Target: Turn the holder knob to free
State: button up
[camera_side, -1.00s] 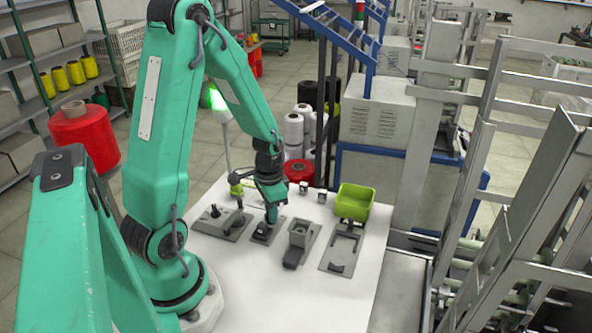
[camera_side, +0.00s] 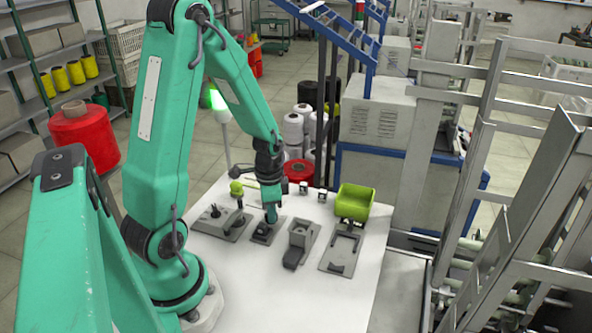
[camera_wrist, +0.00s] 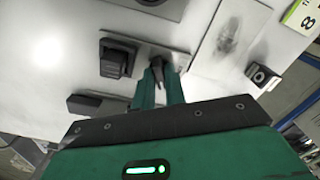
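The holder knob (camera_side: 263,230) is a small dark piece on a grey plate on the white table, in the side view. My gripper (camera_side: 271,217) points down right at it. In the wrist view, the two green fingers of my gripper (camera_wrist: 164,72) stand close together with a narrow dark piece, which looks like the knob (camera_wrist: 157,66), between them. They appear closed on it. The fingers hide much of the knob, so its exact angle is hard to read.
Left of it is a grey plate with a dark lever (camera_side: 239,204). Right are a grey block fixture (camera_side: 300,235) and a flat plate (camera_side: 335,262) with a yellow-green bin (camera_side: 354,201) behind. The table's front (camera_side: 285,295) is clear.

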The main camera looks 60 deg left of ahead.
jog(key=o, duration=0.3)
jog(key=shift+o, duration=0.2)
jog(key=shift+r, duration=0.1)
jog(key=shift+r, duration=3.8)
jog(key=shift+d+r, duration=0.1)
jog(key=shift+r, duration=0.05)
jog(key=shift+w+d+r, duration=0.1)
jog(key=shift+d+r, duration=0.05)
jog(key=shift+r, duration=0.05)
jog(key=s+d+r+n+t, duration=0.2)
jog(key=d+r, duration=0.4)
jog(key=r, duration=0.1)
jog(key=s+d+r+n+t, duration=0.2)
jog(key=s+d+r+t, duration=0.1)
jog(key=d+r, duration=0.4)
jog(key=shift+s+d+r+t, duration=0.2)
jog(key=shift+d+r+t, duration=0.1)
jog(key=shift+r, duration=0.15)
